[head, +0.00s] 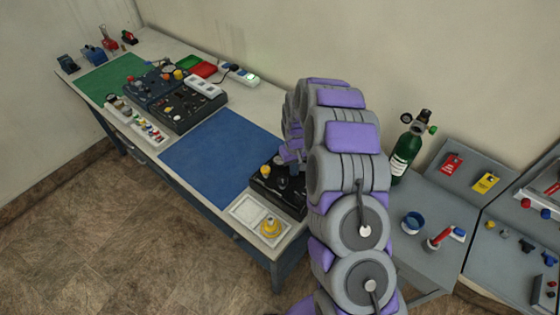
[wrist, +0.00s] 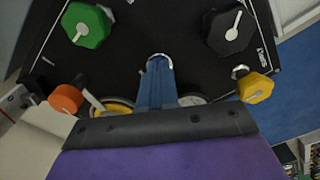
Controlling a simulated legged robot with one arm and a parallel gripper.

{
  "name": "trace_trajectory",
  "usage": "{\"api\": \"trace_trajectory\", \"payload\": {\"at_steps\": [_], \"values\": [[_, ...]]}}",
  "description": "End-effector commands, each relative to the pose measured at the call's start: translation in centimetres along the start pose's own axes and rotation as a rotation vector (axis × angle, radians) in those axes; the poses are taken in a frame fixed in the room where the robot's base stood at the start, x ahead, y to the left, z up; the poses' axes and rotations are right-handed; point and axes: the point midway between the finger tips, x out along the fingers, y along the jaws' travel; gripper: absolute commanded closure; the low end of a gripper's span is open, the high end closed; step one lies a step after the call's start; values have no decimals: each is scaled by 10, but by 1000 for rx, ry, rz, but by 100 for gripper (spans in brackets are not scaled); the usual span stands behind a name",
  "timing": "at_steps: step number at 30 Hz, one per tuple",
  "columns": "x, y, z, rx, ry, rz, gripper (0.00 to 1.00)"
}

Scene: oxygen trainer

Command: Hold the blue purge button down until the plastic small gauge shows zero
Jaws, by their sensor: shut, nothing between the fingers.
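The black trainer panel (head: 262,186) sits near the front end of the bench, partly behind my arm. In the wrist view the panel (wrist: 130,40) fills the upper middle. My gripper (wrist: 158,66) shows there as a narrow blue shut pair of fingers, its tip at a silver ring on the panel. The blue purge button cannot be made out apart from the fingers; I cannot tell whether it is pressed. Two round gauge rims show beside the fingers, a yellowish one (wrist: 118,103) and a silver one (wrist: 192,100). Their faces are mostly hidden, so no needle can be read.
Around the fingers stand a green knob (wrist: 88,25), a black knob (wrist: 230,30), a yellow knob (wrist: 255,87) and an orange knob (wrist: 65,98). A blue mat (head: 215,148) lies left of the panel. A white tray (head: 243,209) is in front. A green cylinder (head: 402,155) stands right.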

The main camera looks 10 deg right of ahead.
Motion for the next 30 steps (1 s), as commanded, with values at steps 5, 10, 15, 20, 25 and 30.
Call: {"api": "trace_trajectory", "payload": {"at_steps": [5,10,15,20,25,30], "values": [[-1,0,0,0,0,0,100],[-10,0,0,0,2,0,100],[-23,0,-1,0,4,1,100],[-35,0,-1,0,4,1,100],[-47,0,0,0,1,1,100],[-59,0,0,0,0,0,100]]}}
